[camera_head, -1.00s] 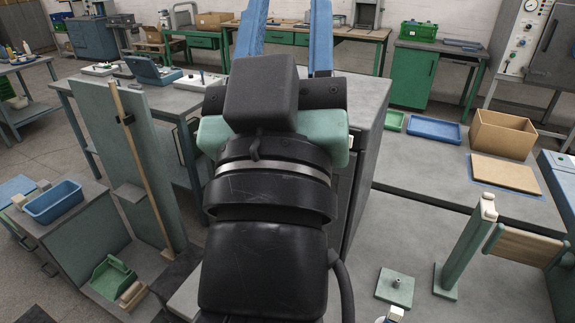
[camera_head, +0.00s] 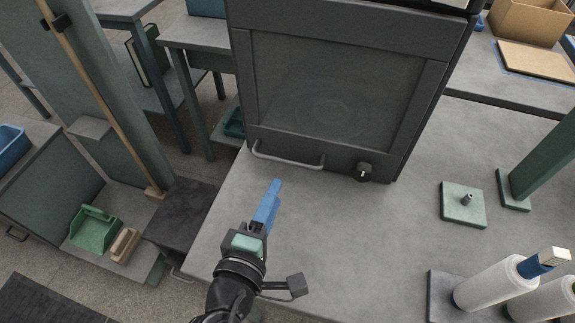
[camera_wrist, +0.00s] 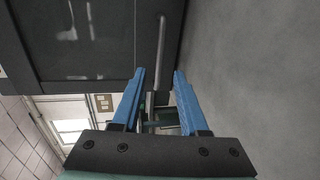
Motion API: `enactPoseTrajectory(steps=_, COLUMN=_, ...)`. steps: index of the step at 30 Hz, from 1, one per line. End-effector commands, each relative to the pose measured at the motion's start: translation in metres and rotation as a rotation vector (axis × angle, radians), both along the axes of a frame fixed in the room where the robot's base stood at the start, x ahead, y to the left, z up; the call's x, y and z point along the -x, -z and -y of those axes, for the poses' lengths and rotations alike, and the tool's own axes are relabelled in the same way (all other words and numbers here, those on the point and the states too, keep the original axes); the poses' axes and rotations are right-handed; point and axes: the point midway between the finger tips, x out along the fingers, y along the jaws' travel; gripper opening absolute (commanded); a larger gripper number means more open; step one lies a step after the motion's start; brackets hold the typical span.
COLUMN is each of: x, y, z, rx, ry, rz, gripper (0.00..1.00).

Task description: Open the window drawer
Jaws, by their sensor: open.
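The window drawer is a dark grey box front with a framed, see-through window (camera_head: 335,90) in the head view. A light grey bar handle (camera_head: 288,160) runs along its lower left edge, and a black knob (camera_head: 364,171) sits to the right of it. My gripper (camera_head: 272,200) is over the table in front of the handle, apart from it. In the wrist view my gripper (camera_wrist: 158,78) has its blue fingers spread. The handle (camera_wrist: 158,60) shows beyond and between the fingertips. Nothing is between the fingers.
The grey table (camera_head: 350,240) is clear around my gripper. At left are a green dustpan (camera_head: 95,230) and a brush (camera_head: 125,245).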

Motion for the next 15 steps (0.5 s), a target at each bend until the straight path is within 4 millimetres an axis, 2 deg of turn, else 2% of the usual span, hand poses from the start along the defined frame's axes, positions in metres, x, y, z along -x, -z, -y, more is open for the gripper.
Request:
enactPoseTrajectory(steps=6, x=-0.045, y=0.008, z=0.015, rx=-0.003, ry=0.004, rz=0.003, gripper=0.43)
enactPoseTrajectory(steps=12, x=-0.074, y=0.015, z=0.024, rx=-0.004, ry=0.003, rz=0.002, gripper=0.43)
enactPoseTrajectory(steps=15, x=-0.083, y=0.017, z=0.027, rx=-0.003, ry=0.002, rz=0.003, gripper=0.43)
